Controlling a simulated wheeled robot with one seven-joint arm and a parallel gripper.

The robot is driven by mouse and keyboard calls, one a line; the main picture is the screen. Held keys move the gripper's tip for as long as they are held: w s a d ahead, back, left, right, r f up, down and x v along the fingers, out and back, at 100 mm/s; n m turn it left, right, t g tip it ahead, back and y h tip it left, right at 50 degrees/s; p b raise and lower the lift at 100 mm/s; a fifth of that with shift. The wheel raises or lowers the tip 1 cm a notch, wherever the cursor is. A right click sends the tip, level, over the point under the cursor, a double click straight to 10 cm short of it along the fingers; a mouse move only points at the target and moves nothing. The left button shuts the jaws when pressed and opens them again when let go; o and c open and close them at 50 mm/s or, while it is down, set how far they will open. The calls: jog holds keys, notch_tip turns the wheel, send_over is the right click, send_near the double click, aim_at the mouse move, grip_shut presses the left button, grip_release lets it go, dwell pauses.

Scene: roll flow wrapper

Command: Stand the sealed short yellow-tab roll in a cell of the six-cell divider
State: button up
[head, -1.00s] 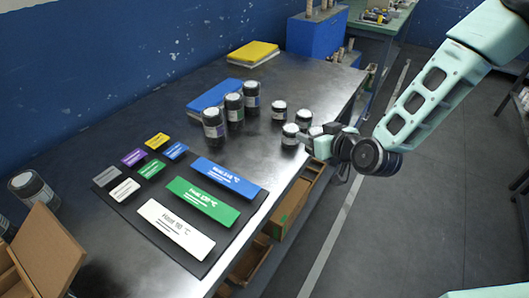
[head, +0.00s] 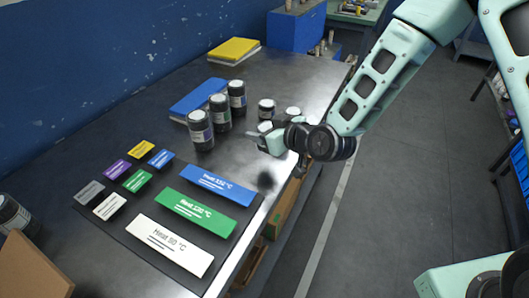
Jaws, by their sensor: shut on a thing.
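My gripper (head: 264,140) is beside the short dark rolls with white tops, near the right edge of the metal table. It is shut on a short roll (head: 265,127), which shows only partly behind the fingers. No yellow tab can be made out on it. A dark shadow spot lies on the table below the gripper. Two other short rolls stand close behind, one at the left (head: 266,110) and one at the right (head: 293,112), partly hidden by my wrist. A brown cardboard piece (head: 32,272) is cut off at the lower left; I cannot tell whether it is the divider.
Tall rolls (head: 200,132) stand left of the gripper, next to a blue pad (head: 198,98). A black mat (head: 120,221) carries coloured heat plates and small tags. Another dark roll (head: 14,216) stands at the far left. A yellow pad (head: 233,49) lies at the back.

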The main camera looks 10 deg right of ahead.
jog(key=shift+f, duration=3)
jog(key=shift+f, duration=0.2)
jog(key=o, duration=1.1)
jog(key=shift+c, duration=0.2)
